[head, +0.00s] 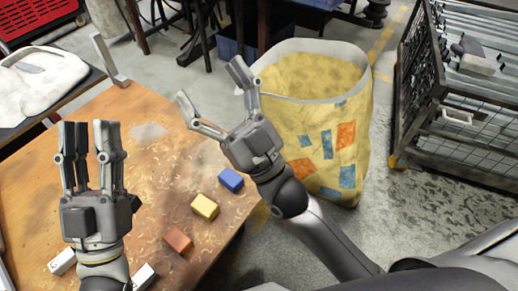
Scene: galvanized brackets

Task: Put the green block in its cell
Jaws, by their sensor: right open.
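I see no green block in the head view, and no cell that I can make out. My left gripper (91,126) is over the left part of the wooden table, its fingers pointing up the picture. A narrow gap shows between the fingers, and I cannot tell whether they are open or shut, or whether they hide something. My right gripper (210,80) is open and empty, fingers spread, near the table's right edge. A blue block (231,180), a yellow block (205,206) and an orange-brown block (178,240) lie apart in a diagonal row on the table.
White pieces (62,261) (145,277) lie near my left gripper's base. The worn wooden table (150,180) has bare room in its middle. A yellow patterned bag (335,140) stands beyond its right edge. A wire crate (450,130) stands right; a red crate (35,18) is upper left.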

